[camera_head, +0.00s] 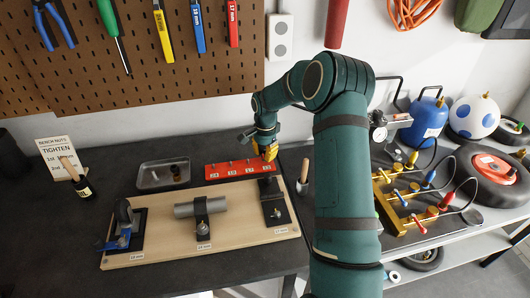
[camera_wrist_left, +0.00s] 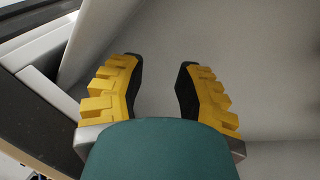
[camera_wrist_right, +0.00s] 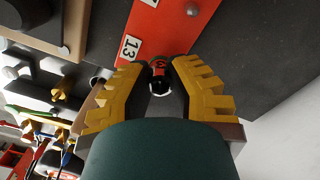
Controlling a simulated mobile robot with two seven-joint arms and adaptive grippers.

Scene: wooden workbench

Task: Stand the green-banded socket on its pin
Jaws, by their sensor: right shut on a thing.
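My right gripper (camera_head: 268,152) is over the right end of the red pin rail (camera_head: 212,172). In the right wrist view its yellow fingers (camera_wrist_right: 160,88) are shut on a small dark socket (camera_wrist_right: 159,87), seen end-on close to the rail's "13" label. I cannot make out its band colour clearly, nor whether it touches a pin. The rail has several short pins and number labels; the right end is partly hidden by the gripper. My left gripper (camera_wrist_left: 158,85) is open and empty in its wrist view, out of the head view.
A metal tray (camera_head: 146,186) with small dark parts stands left of the rail. A wooden board (camera_head: 158,252) with clamped parts lies in front. A wooden-handled tool (camera_head: 303,172) stands to the right. A yellow manifold with hoses (camera_head: 385,205) is farther right.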

